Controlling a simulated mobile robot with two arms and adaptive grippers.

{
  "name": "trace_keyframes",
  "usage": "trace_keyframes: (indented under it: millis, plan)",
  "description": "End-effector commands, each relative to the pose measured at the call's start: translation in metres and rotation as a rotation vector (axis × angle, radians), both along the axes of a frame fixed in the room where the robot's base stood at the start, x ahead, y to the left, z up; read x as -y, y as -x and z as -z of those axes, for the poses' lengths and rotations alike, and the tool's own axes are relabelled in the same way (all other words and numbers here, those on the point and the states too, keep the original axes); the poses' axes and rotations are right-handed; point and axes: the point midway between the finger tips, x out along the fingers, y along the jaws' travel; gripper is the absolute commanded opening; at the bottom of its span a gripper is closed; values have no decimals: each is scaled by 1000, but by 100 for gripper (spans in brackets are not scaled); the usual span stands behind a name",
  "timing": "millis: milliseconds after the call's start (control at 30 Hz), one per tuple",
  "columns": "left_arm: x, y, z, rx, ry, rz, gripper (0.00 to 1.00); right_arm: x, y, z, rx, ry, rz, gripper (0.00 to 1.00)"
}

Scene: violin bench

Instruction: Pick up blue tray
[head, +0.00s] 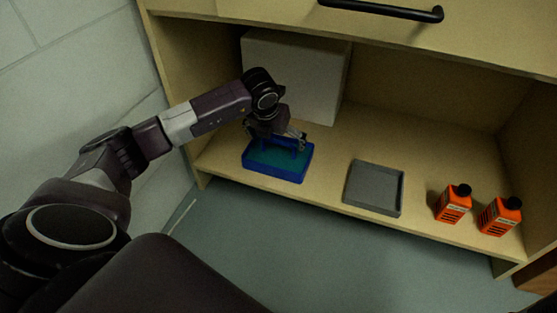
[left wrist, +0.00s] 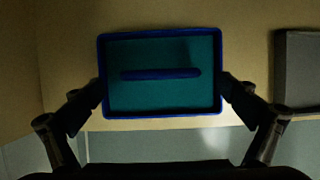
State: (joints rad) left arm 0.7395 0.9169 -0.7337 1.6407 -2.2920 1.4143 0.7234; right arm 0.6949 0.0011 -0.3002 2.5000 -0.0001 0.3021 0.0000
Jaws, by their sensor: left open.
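The blue tray (head: 275,175) sits on the wooden shelf near its front edge, in the left part of the head view. It has a blue rim, a teal floor and a blue bar across its middle. My left gripper (head: 287,143) is over the tray and partly hides its far side. In the left wrist view the tray (left wrist: 160,113) lies between my two open fingers (left wrist: 160,92), one beside each short side. I cannot tell whether the fingers touch the rim. My right gripper is not in view.
A grey tray (head: 374,188) lies right of the blue tray, with a gap between them. Two orange bottles (head: 453,204) (head: 499,216) stand farther right. A white box (head: 293,76) stands behind, under a drawer with a black handle (head: 381,11). The shelf's left wall is close by.

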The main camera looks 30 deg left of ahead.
Motion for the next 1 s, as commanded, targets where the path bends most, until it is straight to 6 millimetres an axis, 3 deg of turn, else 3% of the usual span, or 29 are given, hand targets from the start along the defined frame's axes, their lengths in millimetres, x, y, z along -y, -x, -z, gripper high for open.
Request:
trace_keyframes:
  millis: [33,233,600,1000]
  plan:
    - [0,-2,11,0,1,0,100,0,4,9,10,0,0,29]
    - [-2,-10,32,1,2,0,100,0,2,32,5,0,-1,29]
    - [-3,-14,36,0,1,0,99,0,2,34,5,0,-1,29]
    - [-3,-14,36,-1,1,0,55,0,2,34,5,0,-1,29]
